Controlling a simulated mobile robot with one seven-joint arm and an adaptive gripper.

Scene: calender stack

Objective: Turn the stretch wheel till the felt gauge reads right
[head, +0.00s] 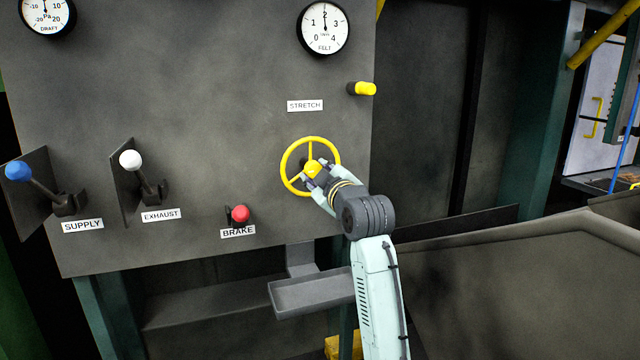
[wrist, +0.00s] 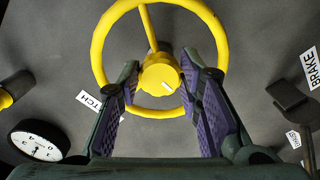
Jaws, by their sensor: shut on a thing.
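The yellow stretch wheel (head: 310,139) is on the grey panel below the STRETCH label (head: 305,106). It has a round rim, spokes and a central hub. My gripper (head: 317,177) reaches the wheel from the lower right, its fingers at the hub. In the wrist view, the purple-padded fingers of my gripper (wrist: 160,82) stand on either side of the yellow hub (wrist: 158,73), shut on it. A small white mark shows on the hub. The felt gauge (head: 324,28) is above the wheel; its dark needle points nearly straight up, at about 2.
A yellow knob (head: 362,89) sticks out at the panel's right edge. Left of the wheel are the red brake knob (head: 240,213), the white exhaust lever (head: 131,160) and the blue supply lever (head: 19,170). A grey tray (head: 310,296) sits below the panel, beside my arm.

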